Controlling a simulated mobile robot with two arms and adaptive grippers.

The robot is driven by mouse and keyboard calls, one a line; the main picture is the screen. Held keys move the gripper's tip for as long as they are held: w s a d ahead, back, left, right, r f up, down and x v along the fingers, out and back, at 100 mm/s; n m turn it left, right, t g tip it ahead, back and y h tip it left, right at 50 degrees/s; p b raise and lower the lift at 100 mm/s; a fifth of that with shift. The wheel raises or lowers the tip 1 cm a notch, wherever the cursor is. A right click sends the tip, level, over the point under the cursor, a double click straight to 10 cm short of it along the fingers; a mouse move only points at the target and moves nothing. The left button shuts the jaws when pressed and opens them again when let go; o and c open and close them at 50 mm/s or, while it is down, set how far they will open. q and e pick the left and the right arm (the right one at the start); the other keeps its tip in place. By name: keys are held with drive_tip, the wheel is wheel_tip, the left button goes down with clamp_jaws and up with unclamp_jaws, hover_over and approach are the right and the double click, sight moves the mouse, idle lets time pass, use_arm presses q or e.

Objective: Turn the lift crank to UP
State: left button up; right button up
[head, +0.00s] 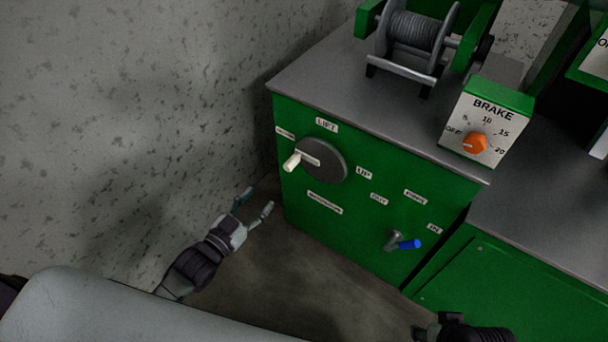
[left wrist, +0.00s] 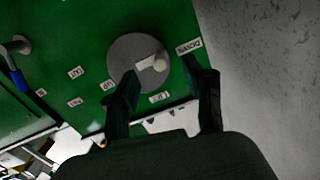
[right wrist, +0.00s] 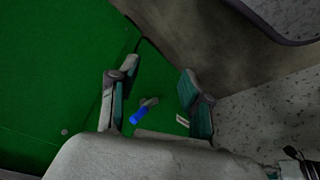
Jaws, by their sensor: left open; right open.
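The lift crank is a dark grey disc (head: 328,168) with a white handle (head: 291,162) on the green cabinet front. The handle points left, to the label on the side opposite UP (head: 364,172). In the left wrist view that label (left wrist: 188,47) reads DOWN, and the white handle (left wrist: 158,63) shows between the fingers' lines. My left gripper (head: 256,204) is open and empty, below and left of the crank and apart from it. My right gripper (right wrist: 158,75) is open and empty; only part of its arm shows at the head view's bottom edge.
A smaller crank with a blue handle (head: 410,244) sits lower right on the same panel. A brake box with an orange knob (head: 474,143) and a cable winch (head: 415,32) stand on top. A speckled wall (head: 120,110) bounds the left side.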

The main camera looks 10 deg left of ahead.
sight(293, 161)
use_arm(q)
drive_tip(key=shift+m+t+h, duration=0.3)
drive_tip(key=shift+h, duration=0.1)
drive_tip(key=x, duration=0.3)
drive_tip(key=r+b+x, duration=0.1)
drive_tip(key=x, duration=0.2)
drive_tip(key=r+b+x, duration=0.1)
drive_tip(key=x, duration=0.2)
drive_tip(key=shift+w+d, duration=0.2)
drive_tip(key=shift+d, duration=0.35)
drive_tip(key=b+x, duration=0.1)
drive_tip(key=x, duration=0.3)
drive_tip(key=shift+w+d, duration=0.15)
drive_tip(key=shift+w, duration=0.25)
use_arm(e)
drive_tip(key=w+a+r+t, duration=0.1)
drive_tip(key=w+r+t, duration=0.1)
drive_tip(key=w+t, duration=0.2)
drive_tip(key=shift+w+a+y, duration=0.4)
drive_tip(key=shift+w, duration=0.5)
use_arm(q)
clamp_jaws()
